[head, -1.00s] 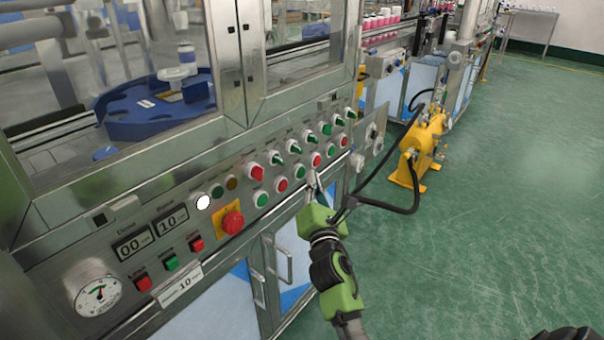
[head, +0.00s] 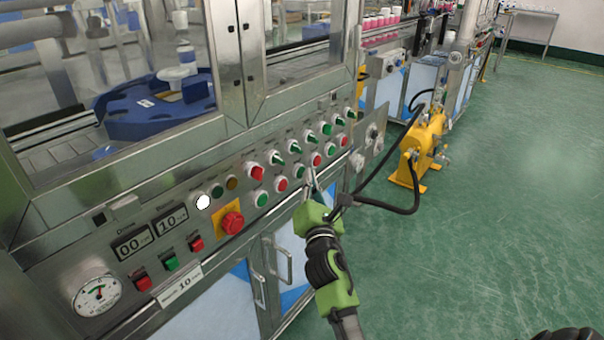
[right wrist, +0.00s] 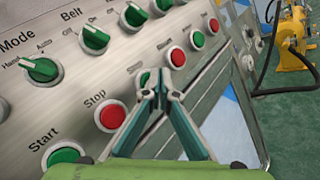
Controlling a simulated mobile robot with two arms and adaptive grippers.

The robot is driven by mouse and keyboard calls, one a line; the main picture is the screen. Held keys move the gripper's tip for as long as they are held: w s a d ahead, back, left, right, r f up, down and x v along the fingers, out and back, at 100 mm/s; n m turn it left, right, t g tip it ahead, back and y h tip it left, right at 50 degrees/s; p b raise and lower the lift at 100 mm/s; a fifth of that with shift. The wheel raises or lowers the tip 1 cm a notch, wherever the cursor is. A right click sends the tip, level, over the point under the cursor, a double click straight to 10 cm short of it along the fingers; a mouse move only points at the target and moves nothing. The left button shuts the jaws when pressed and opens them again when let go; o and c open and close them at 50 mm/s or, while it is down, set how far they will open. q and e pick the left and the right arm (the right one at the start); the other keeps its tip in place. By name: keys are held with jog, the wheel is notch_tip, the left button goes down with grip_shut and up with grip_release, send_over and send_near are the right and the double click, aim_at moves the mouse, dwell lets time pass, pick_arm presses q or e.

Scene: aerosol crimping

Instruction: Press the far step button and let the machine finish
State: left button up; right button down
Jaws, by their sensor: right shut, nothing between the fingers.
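My right gripper (head: 311,174) is shut and empty, with its fingertips close to the front of the control panel (head: 140,212). In the right wrist view the closed fingertips (right wrist: 162,92) overlap a green button (right wrist: 145,78), which is partly hidden behind them. It also shows in the head view (head: 299,170). I cannot tell whether the tips touch it, and its label is not readable. A red Stop button (right wrist: 110,116) and a green Start button (right wrist: 64,158) lie nearer in the same row.
Green rotary knobs marked Mode (right wrist: 40,68) and Belt (right wrist: 95,38) sit above the buttons. A red emergency stop (head: 232,222) is to the left. Glass doors enclose a blue turntable (head: 150,105). A yellow unit (head: 420,148) with black hoses stands right; the green floor is open.

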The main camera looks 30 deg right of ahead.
pick_arm(q)
jog(key=shift+s+r, duration=0.15)
pick_arm(e)
jog(key=shift+w+a, duration=0.1)
jog(key=shift+w, duration=0.1)
pick_arm(q)
jog(key=shift+w+r, duration=0.25)
jog(key=shift+r, duration=0.1)
pick_arm(e)
jog(key=shift+s, duration=0.1)
pick_arm(q)
jog(key=f, duration=0.3)
jog(key=shift+s+p, duration=0.2)
jog(key=shift+p, duration=0.1)
pick_arm(e)
jog(key=shift+s+d, duration=0.25)
jog(key=shift+s, duration=0.35)
pick_arm(q)
jog(key=shift+r, duration=0.15)
